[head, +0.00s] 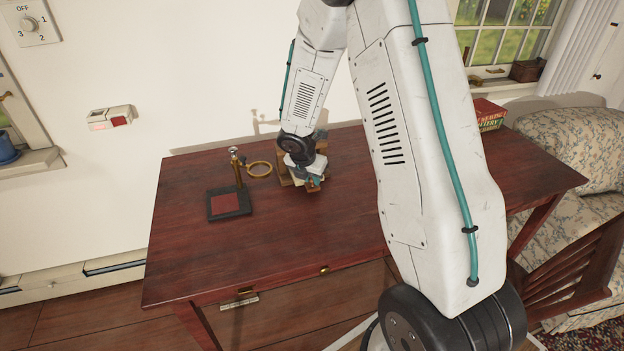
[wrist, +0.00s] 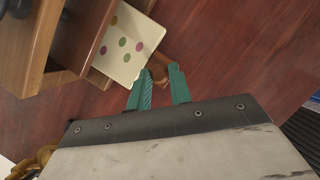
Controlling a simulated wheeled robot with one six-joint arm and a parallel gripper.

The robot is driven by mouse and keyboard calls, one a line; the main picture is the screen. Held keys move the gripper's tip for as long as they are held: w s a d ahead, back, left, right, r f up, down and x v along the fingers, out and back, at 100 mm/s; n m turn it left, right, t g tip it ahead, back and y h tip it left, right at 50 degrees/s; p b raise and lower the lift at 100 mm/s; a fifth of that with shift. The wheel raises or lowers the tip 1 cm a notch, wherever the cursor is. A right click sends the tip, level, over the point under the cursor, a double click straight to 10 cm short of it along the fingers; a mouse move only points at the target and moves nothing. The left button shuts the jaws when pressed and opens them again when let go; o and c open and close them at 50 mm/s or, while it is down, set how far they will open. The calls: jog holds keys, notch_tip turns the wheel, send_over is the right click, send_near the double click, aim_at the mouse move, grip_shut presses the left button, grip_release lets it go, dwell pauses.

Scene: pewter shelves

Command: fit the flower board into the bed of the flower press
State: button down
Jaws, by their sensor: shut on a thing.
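The flower board (wrist: 126,46) is cream with coloured dots and has a brown wooden tab (wrist: 160,68) at its near edge. My gripper (wrist: 158,76) has its teal fingers on either side of this tab and is shut on it. The wooden flower press (wrist: 62,45) stands at the upper left of the wrist view, and the board lies partly under or within its wooden parts. The board's far end is hidden, so I cannot tell how far in it sits. In the head view the press (head: 285,178) is mostly behind my gripper (head: 313,184).
A stand with a black base (head: 228,203) and a brass ring (head: 259,169) is left of the press on the dark red desk (head: 190,260). Books (head: 488,112) lie at the far right. The desk's front left is clear.

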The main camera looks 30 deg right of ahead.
jog(key=shift+w+d, duration=0.2)
jog(key=shift+w, duration=0.55)
jog(key=shift+w+d, duration=0.2)
jog(key=shift+w, duration=0.55)
jog(key=shift+w, duration=0.1)
jog(key=shift+w+d, duration=0.3)
jog(key=shift+w, duration=0.65)
jog(key=shift+f, duration=0.15)
jog(key=c, duration=1.2)
grip_release()
jog(key=shift+w, duration=0.1)
